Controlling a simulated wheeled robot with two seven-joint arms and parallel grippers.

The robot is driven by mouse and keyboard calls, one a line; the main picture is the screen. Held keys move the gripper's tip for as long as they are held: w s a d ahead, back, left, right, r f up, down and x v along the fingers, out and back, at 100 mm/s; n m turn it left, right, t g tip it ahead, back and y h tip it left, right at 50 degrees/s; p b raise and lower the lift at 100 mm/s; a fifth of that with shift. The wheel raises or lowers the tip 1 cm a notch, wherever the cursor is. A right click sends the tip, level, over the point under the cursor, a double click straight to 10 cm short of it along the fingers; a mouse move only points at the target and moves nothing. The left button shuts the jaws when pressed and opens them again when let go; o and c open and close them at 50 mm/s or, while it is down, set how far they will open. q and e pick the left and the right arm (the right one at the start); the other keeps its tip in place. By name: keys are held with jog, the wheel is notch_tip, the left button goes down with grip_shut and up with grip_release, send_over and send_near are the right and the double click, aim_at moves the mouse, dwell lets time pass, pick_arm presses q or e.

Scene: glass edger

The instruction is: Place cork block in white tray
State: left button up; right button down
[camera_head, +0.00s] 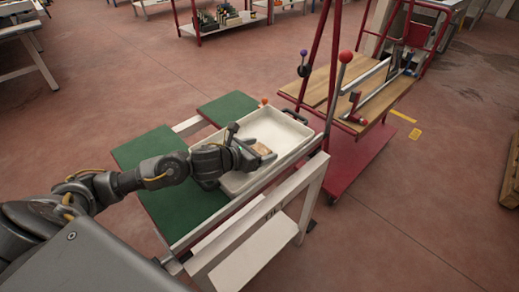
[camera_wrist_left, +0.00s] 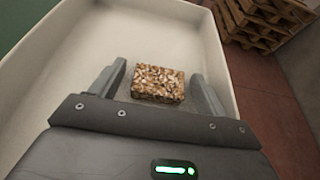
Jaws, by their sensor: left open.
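The cork block (camera_wrist_left: 158,83) is a small speckled brown block between the spread fingers of my left gripper (camera_wrist_left: 158,92) in the left wrist view. There is a gap between it and the fingers. The block also shows in the head view (camera_head: 264,149), inside the white tray (camera_head: 290,128). The block appears to lie on the tray's floor. The tray's pale walls surround it in the left wrist view (camera_wrist_left: 50,62). My left gripper (camera_head: 262,155) is open and reaches down into the tray. My right gripper is not in view.
The tray stands on a white-framed table with green panels (camera_head: 228,109). An orange ball (camera_head: 265,101) shows by the tray's far edge. A red cart with a wooden top (camera_head: 322,88) stands at the right. Wooden pallets (camera_wrist_left: 262,20) are beyond the tray.

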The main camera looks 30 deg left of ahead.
pick_arm(q)
jog(key=shift+r+p, duration=0.25)
jog(key=shift+p, duration=0.05)
jog(key=v, duration=0.3)
jog(key=b+v, duration=0.1)
jog(key=v, duration=0.7)
jog(key=shift+s+f, duration=0.1)
jog(key=shift+f, duration=0.15)
jog(key=shift+s+a+r, duration=0.15)
jog(key=shift+s+r, duration=0.15)
jog(key=shift+s, duration=0.1)
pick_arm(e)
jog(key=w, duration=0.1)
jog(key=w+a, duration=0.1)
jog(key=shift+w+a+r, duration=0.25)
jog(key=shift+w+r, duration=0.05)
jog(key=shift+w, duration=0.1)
pick_arm(q)
jog(key=shift+w, duration=0.1)
